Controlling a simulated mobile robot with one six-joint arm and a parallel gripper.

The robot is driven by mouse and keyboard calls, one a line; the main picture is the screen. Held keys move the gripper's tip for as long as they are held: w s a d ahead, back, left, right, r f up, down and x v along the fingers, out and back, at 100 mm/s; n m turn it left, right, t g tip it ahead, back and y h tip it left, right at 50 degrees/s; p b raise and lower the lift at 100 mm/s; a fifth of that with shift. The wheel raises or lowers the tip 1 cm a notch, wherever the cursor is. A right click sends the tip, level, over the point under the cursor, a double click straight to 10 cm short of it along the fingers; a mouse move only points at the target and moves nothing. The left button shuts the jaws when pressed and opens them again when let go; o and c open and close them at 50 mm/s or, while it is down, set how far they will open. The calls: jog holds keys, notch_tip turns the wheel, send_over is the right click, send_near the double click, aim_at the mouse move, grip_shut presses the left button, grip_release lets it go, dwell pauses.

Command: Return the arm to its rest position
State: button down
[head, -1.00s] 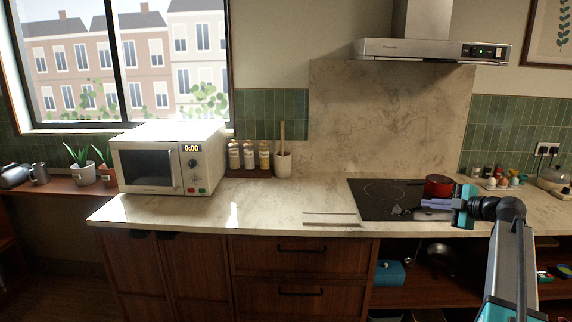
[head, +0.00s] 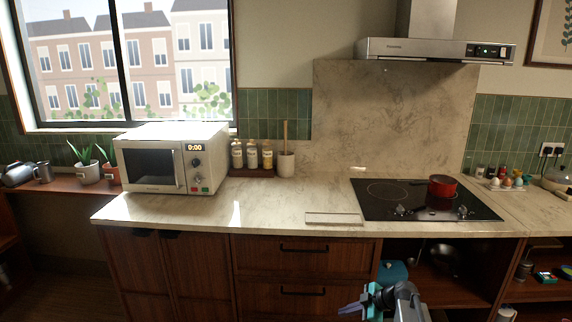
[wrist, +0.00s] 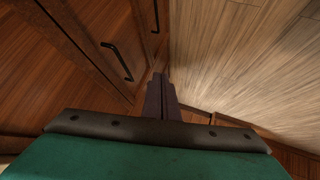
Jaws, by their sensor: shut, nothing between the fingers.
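My gripper (head: 350,308) is low in front of the cabinets, at the bottom of the head view, right of centre. It is below the level of the counter (head: 275,211) and holds nothing. In the wrist view the two dark fingers of my gripper (wrist: 161,84) lie together, pointing away from the camera. They show against the wooden cabinet fronts and the floor (wrist: 245,65). Most of my arm is outside the head view.
The drawer fronts with dark handles (head: 303,248) are close to my gripper. An open shelf holds a teal box (head: 393,272) just behind it. On the counter stand a microwave (head: 150,165), a hob (head: 385,204) and a red pot (head: 442,186). The floor on the left looks clear.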

jog(key=s+a+f+m+g+h, duration=0.1)
jog(key=s+a+f+g, duration=0.1)
jog(key=s+a+f, duration=0.4)
jog(key=s+a+f+m+g, duration=0.1)
jog(key=s+a+f+g, duration=0.1)
jog(key=s+f, duration=0.7)
jog(key=s+a+f+m+g+h, duration=0.1)
jog(key=s+a+f+g, duration=0.1)
jog(key=s+a+f, duration=0.55)
jog(key=s+d+f+m+g+h, duration=0.1)
jog(key=s+d+f+m+g, duration=0.1)
jog(key=s, duration=0.6)
jog(key=s+d+f+m+g+h, duration=0.1)
jog(key=s+f+h, duration=0.1)
jog(key=s, duration=0.7)
jog(key=s+d+m+g+h, duration=0.1)
jog(key=s+d+m+h, duration=0.1)
jog(key=s+d+m, duration=0.4)
jog(key=d+m, duration=0.2)
jog(key=m, duration=0.2)
jog(key=shift+s+d+r+h, duration=0.2)
jog(key=shift+s+r+h, duration=0.1)
jog(key=shift+s+h, duration=0.1)
jog(key=shift+w+a, duration=0.1)
